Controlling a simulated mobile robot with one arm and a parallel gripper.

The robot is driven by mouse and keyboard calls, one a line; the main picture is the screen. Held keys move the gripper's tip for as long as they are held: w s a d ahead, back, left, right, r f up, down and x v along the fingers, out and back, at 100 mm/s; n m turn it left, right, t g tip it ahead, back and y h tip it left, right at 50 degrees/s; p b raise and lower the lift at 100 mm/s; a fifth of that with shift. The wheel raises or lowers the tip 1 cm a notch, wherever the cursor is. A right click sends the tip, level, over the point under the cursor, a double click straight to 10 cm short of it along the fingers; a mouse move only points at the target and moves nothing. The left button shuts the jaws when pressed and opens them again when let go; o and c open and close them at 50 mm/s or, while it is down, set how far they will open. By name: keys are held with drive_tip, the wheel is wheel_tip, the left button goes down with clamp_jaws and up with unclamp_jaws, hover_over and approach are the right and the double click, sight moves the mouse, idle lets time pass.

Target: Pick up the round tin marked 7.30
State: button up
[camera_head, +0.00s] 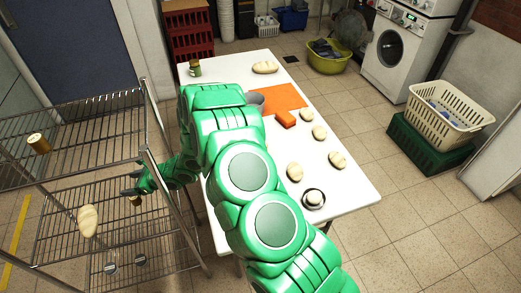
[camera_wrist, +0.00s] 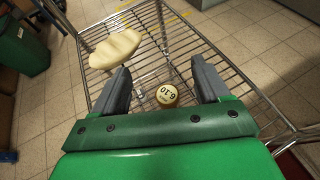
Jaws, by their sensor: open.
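My gripper (camera_head: 132,184) reaches over the wire rack on the left; its fingers stand open and empty in the wrist view (camera_wrist: 161,70). A round tin (camera_wrist: 166,95) with a pale lid shows between and below the fingers, apart from both. Its lid mark looks like 6.10, not 7.30. The same tin seems to show partly under my gripper in the head view (camera_head: 136,201). Another round tin (camera_head: 38,143) with a brown side stands on the upper shelf; its mark is unreadable. I see no lid that reads 7.30.
A bread loaf (camera_head: 88,220) lies on the rack's shelf (camera_head: 60,252), left of my gripper. Small round items (camera_head: 110,267) show low in the rack. Rack posts (camera_head: 165,190) stand close to my arm. The white table (camera_head: 345,190) holds loaves, an orange mat (camera_head: 285,98) and a jar (camera_head: 195,69).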

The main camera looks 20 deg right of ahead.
wheel_tip(320, 180, up, 10)
drive_tip(key=w+d+r, duration=0.1)
drive_tip(key=w+d, duration=0.2)
drive_tip(key=d, duration=0.5)
drive_tip(key=w+d+r+t+y, duration=0.1)
drive_tip(key=w+d, duration=0.2)
drive_tip(key=d, duration=0.5)
drive_tip(key=w+d+r, duration=0.1)
drive_tip(key=w+d, duration=0.2)
drive_tip(key=d, duration=0.5)
drive_tip(key=s+d+f+g, duration=0.1)
drive_tip(key=s+d, duration=0.2)
drive_tip(key=d, duration=0.8)
drive_tip(key=s+d+f, duration=0.1)
drive_tip(key=s+d, duration=0.3)
drive_tip(key=d, duration=0.7)
drive_tip(key=s+d+f+g, duration=0.1)
drive_tip(key=s+d+f, duration=0.15)
drive_tip(key=d, duration=0.75)
drive_tip(key=f, duration=0.3)
drive_tip(key=shift+s+f+h, duration=0.2)
drive_tip(key=shift+s+h, duration=0.15)
drive_tip(key=shift+h, duration=0.05)
drive_tip(key=shift+a+f, duration=0.1)
drive_tip(key=shift+f, duration=0.25)
drive_tip(key=shift+s+x, duration=0.2)
drive_tip(key=shift+x, duration=3.6)
drive_tip(key=shift+a+r, duration=0.15)
drive_tip(key=shift+c, duration=0.2)
